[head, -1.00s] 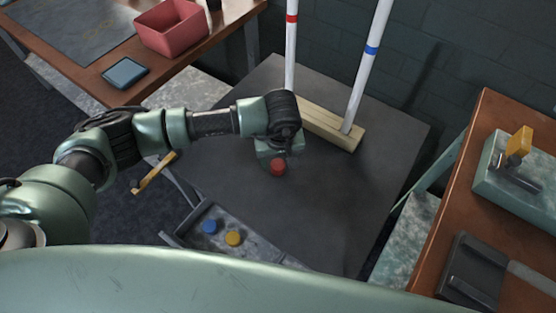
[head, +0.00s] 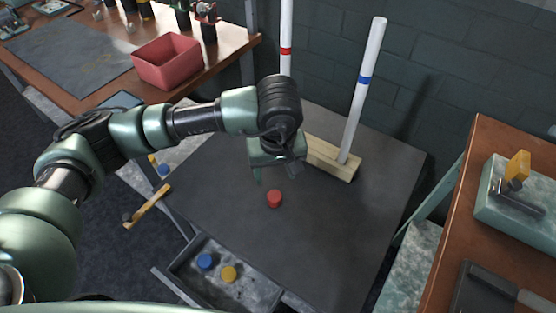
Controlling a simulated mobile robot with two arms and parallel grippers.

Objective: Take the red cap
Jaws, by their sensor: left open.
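The red cap (head: 274,199) lies on the dark tabletop (head: 330,230), in front of the wooden stand. My left gripper (head: 272,176) is above and just behind the cap in the picture, pointing down. It is open, and nothing shows between its fingers. The cap is in full view and looks apart from the fingers. My right gripper is not in view.
A wooden stand (head: 335,166) holds two white tubes, one with a red band (head: 286,51) and one with a blue band (head: 364,80). An open drawer at the front holds a blue cap (head: 205,262) and a yellow cap (head: 229,274). Side benches flank the table.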

